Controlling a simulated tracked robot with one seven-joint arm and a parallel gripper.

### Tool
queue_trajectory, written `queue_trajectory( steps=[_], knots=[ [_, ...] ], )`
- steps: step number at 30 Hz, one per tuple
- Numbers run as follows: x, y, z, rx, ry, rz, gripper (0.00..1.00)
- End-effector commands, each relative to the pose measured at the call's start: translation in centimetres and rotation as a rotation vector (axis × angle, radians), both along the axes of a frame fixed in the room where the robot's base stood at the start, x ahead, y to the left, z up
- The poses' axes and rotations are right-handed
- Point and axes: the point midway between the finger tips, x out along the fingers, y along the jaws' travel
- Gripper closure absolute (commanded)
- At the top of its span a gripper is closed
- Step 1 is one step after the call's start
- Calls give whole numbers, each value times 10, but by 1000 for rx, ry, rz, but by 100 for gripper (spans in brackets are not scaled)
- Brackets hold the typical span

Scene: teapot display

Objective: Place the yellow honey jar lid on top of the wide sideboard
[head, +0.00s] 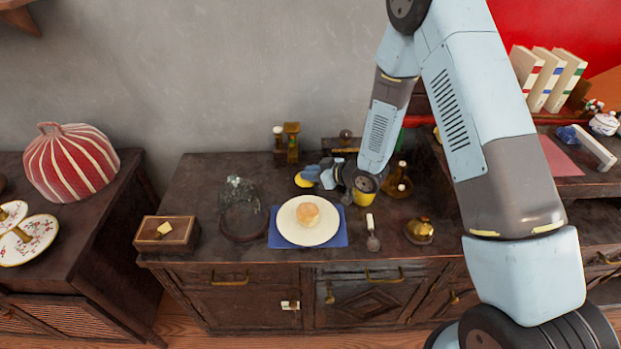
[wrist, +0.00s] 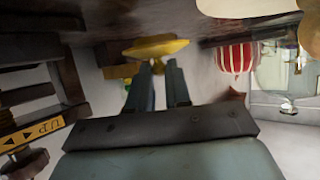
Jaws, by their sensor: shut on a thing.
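The yellow lid (head: 303,182) is at the tips of my gripper (head: 316,174), over the back middle of the wide sideboard (head: 197,192) in the head view. In the wrist view the lid (wrist: 155,47) shows as a yellow disc at the ends of my gripper's fingers (wrist: 165,66), which are shut on it. It is close to the dark wooden top, and I cannot tell whether it touches. A yellow pot (head: 364,190) stands just right of my gripper, partly covered by my arm.
A white plate (head: 290,222) with a bun lies on a blue mat in front, beside a spoon (head: 373,240). A glass dome (head: 239,205) stands to the left, bottles (head: 398,185) to the right. The sideboard's back left is clear.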

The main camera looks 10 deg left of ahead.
Motion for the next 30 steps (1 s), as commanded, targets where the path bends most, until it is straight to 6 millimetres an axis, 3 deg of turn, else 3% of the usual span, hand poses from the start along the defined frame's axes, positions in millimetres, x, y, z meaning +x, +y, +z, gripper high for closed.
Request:
queue_trajectory(
  steps=[6, 30],
  knots=[
    [-2, 1, -25, -1, 2, 3, 100],
    [-3, -1, -42, -5, 7, 2, 100]
  ],
)
